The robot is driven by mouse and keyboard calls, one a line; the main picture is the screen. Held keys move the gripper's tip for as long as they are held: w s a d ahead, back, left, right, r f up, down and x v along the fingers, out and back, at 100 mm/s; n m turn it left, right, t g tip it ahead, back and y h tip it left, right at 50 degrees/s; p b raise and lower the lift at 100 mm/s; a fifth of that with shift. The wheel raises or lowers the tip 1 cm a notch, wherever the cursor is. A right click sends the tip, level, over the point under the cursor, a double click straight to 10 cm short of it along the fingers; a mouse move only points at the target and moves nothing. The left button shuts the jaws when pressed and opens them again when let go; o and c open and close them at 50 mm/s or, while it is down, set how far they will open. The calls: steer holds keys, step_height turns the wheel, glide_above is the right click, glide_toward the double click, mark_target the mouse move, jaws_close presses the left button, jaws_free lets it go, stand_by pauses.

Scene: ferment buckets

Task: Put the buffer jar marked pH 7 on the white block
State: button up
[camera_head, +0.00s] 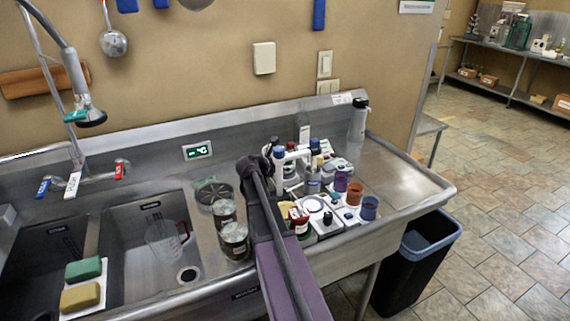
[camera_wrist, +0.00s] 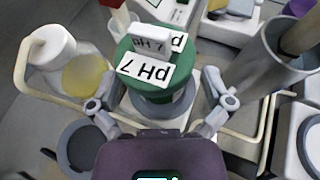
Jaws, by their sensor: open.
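The buffer jar (camera_wrist: 150,52) has a green lid with white tags reading pH 7. It stands upright in the middle of the wrist view. My gripper (camera_wrist: 153,98) is open, with one finger on each side of the jar's near part. I cannot tell whether the fingers touch it. In the head view my gripper (camera_head: 264,165) is over the crowded right drainboard, and I cannot make out the pH 7 jar there. Several white pieces stand on the drainboard, one of them at its front (camera_head: 325,222); I cannot tell which is the white block.
A cream wire frame (camera_wrist: 40,95) runs around the jar. A grey cylinder (camera_wrist: 268,55) stands close at right, a yellow-filled vessel (camera_wrist: 85,74) at left. Two glass jars (camera_head: 234,240) stand left of my arm by the sink basins. The drainboard's right end (camera_head: 400,180) is clear.

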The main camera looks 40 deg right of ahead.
steer(key=p+v, duration=0.3)
steer(key=v, duration=0.8)
steer(key=shift+p, duration=0.4)
